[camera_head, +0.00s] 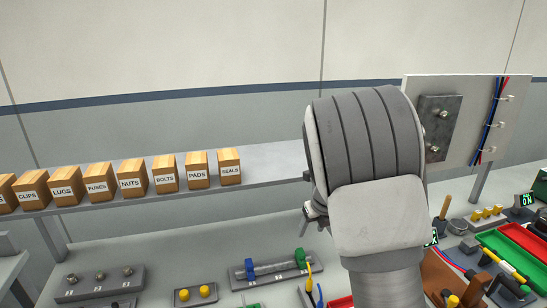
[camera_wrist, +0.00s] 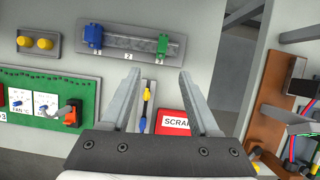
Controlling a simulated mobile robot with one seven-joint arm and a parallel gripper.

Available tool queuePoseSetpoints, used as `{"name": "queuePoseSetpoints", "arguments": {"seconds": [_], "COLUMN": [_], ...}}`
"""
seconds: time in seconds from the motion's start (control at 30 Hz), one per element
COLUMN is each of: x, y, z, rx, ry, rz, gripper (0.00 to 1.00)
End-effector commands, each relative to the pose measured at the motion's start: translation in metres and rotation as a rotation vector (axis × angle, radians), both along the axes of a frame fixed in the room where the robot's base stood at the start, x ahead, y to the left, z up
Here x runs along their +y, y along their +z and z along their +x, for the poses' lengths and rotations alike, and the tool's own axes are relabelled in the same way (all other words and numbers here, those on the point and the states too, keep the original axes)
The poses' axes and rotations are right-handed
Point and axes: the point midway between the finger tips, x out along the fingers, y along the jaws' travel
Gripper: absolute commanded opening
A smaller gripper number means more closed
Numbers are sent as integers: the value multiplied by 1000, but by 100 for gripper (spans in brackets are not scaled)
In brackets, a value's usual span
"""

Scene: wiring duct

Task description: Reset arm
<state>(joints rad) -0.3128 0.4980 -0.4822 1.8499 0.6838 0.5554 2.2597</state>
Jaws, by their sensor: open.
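My gripper (camera_wrist: 157,98) shows in the wrist view with its two fingers spread apart and nothing between them.
A shelf (camera_head: 270,160) carries several labelled wooden boxes (camera_head: 131,179). A grey rail (camera_wrist: 132,42) holds blue and green clips. A green panel (camera_wrist: 60,88) is at left in the wrist view. A wired board (camera_head: 472,120) stands behind my arm. Green and red trays (camera_head: 527,237) are at right.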

Motion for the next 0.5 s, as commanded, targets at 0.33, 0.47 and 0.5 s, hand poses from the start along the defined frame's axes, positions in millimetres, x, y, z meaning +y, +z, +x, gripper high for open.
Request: {"name": "queuePoseSetpoints", "arguments": {"seconds": [0.33, 0.47, 0.5], "x": [17, 23, 24], "y": [81, 107, 114], "z": [-71, -104, -115], "rx": [-110, -166, -184], "ry": [643, 917, 1002], "rz": [-157, -256, -292], "gripper": [62, 62, 62]}}
